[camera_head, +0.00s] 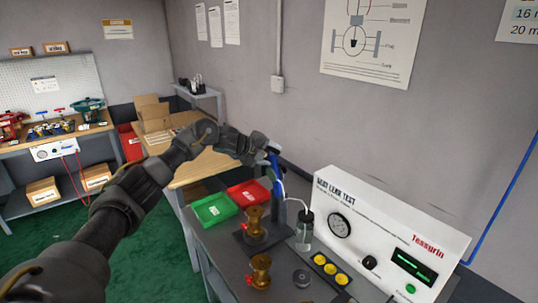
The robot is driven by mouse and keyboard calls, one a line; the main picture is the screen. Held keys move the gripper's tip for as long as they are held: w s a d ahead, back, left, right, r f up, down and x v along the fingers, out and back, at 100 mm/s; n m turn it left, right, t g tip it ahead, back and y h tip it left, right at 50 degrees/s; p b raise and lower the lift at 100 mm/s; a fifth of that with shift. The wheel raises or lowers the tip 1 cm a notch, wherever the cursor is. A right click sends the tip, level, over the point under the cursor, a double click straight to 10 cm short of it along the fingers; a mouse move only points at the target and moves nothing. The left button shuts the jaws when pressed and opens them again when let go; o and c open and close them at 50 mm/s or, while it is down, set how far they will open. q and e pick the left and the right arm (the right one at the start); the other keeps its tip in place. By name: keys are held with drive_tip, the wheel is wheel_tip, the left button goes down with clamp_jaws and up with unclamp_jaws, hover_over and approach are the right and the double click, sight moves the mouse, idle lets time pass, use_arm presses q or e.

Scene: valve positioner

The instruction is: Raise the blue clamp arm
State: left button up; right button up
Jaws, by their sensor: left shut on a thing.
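The blue clamp arm (277,172) stands roughly upright at the back of the clamp fixture on the grey bench, behind a brass valve body (254,222). My left gripper (268,150) reaches in from the left and is shut on the upper end of the blue clamp arm. The gripper's fingers are small and partly hidden by my own wrist. My right gripper is not in view.
A green tray (213,209) and a red tray (247,192) lie left of the fixture. A second brass valve body (261,271) and a clear bottle (304,231) stand nearby.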

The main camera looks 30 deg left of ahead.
use_arm(q)
drive_tip(key=shift+d+f, duration=0.25)
drive_tip(key=shift+f, duration=0.25)
drive_tip(key=o, duration=0.6)
drive_tip(key=shift+f, duration=0.15)
drive_tip(key=shift+w+f, duration=0.1)
drive_tip(key=shift+s+a+r+b, duration=0.2)
drive_tip(key=shift+s+a+b, duration=0.15)
drive_tip(key=shift+s+b, duration=0.1)
drive_tip(key=b+v, duration=0.1)
drive_tip(key=v, duration=0.2)
drive_tip(key=b+v, duration=0.1)
drive_tip(key=v, duration=0.2)
drive_tip(key=r+b+v, duration=0.1)
drive_tip(key=v, duration=0.3)
drive_tip(key=shift+w+d+r, duration=0.15)
drive_tip(key=shift+w, duration=0.15)
drive_tip(key=shift+c, duration=0.3)
